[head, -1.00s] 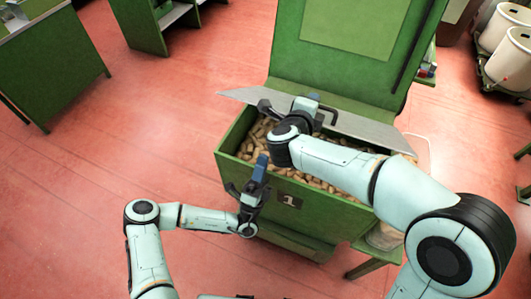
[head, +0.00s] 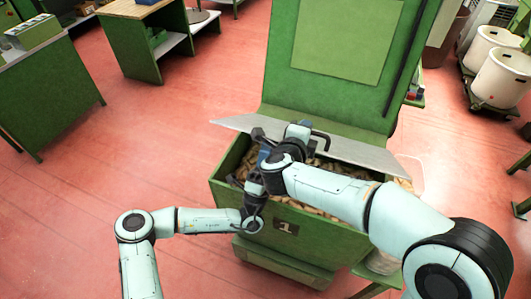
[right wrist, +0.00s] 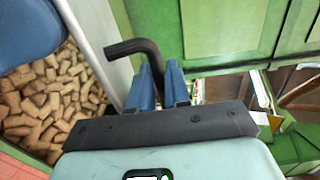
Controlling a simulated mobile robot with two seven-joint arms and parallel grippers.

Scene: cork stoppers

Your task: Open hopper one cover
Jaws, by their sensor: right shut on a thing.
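The green hopper marked 1 (head: 286,227) stands in the middle of the head view, full of corks. Its flat grey cover (head: 365,155) is raised and tilted over the back, leaving the front of the opening bare. My right gripper (head: 303,131) is shut on the cover's black handle (head: 322,142). The right wrist view shows the bent handle (right wrist: 136,48) running between its blue fingers (right wrist: 160,78). My left gripper (head: 264,155) is over the hopper's left part, near the cover's front edge; its jaws are partly hidden and I cannot tell their opening.
A tall green panel (head: 330,50) rises behind the hopper. White bins (head: 500,75) stand at the far right. Green benches (head: 145,45) stand at the upper left. The red floor (head: 120,150) to the left is clear.

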